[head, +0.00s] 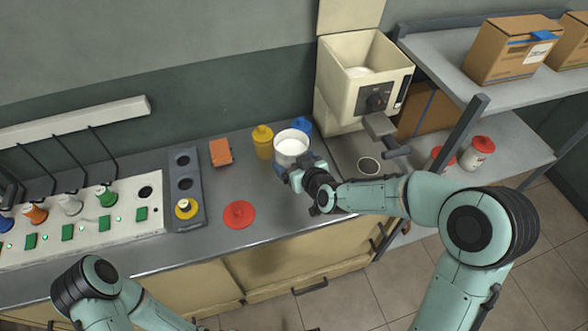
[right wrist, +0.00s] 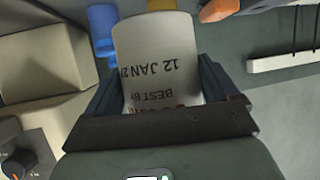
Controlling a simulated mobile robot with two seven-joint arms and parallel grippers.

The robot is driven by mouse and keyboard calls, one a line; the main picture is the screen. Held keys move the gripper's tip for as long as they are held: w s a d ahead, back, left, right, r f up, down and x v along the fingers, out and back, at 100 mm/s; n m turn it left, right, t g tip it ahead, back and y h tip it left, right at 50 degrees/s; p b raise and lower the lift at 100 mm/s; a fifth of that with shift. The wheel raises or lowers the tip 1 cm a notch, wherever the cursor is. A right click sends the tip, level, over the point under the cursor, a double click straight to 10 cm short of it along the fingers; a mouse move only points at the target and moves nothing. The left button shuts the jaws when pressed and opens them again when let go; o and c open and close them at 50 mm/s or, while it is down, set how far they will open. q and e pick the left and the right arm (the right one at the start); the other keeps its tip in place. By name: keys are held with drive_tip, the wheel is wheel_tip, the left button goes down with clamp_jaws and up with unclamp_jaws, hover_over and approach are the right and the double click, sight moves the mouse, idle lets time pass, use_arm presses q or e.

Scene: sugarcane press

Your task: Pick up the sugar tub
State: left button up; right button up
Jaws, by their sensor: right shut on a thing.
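The sugar tub (head: 291,150) is a white, open cylinder with white contents, standing at the back of the counter in the head view. In the right wrist view the tub (right wrist: 158,62) shows printed text, upside down, and sits between the two fingers. My right gripper (head: 292,172) reaches it from the front right and is shut on it. I cannot tell whether the tub's base touches the counter. My left arm (head: 100,290) shows at the lower left of the head view, but its gripper is out of view.
A yellow jar (head: 263,142) and a blue jar (head: 302,126) stand close beside the tub. A red lid (head: 239,214) lies on the counter. A beige machine (head: 345,95) stands at the back right. An orange block (head: 221,152) and a grey holder (head: 184,205) are to the left.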

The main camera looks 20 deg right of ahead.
sight(284, 137)
wheel_tip(284, 137, up, 8)
drive_tip(key=shift+f+p, duration=0.25)
drive_tip(key=shift+p, duration=0.4)
use_arm(q)
drive_tip(key=shift+w+r+p, duration=0.35)
drive_tip(key=shift+w+r, duration=0.15)
drive_tip(key=shift+r, duration=0.35)
drive_tip(key=shift+w+r+p, duration=0.3)
drive_tip(key=shift+w+r, duration=0.15)
drive_tip(key=shift+r, duration=0.35)
use_arm(e)
drive_tip(key=shift+r, duration=1.75)
drive_tip(key=shift+r, duration=0.1)
drive_tip(key=shift+m+h, duration=0.6)
drive_tip(key=f, duration=0.2)
drive_tip(key=d+f, duration=0.1)
drive_tip(key=f, duration=0.5)
drive_tip(key=shift+s+d, duration=0.25)
use_arm(q)
drive_tip(key=shift+d, duration=0.15)
use_arm(e)
wheel_tip(284, 137, down, 8)
drive_tip(key=s+d+m+h, duration=0.1)
drive_tip(key=s, duration=0.1)
drive_tip(key=shift+s+d+r+t+h, duration=0.15)
drive_tip(key=shift+s+d+t+h, duration=0.15)
drive_tip(key=shift+d, duration=0.05)
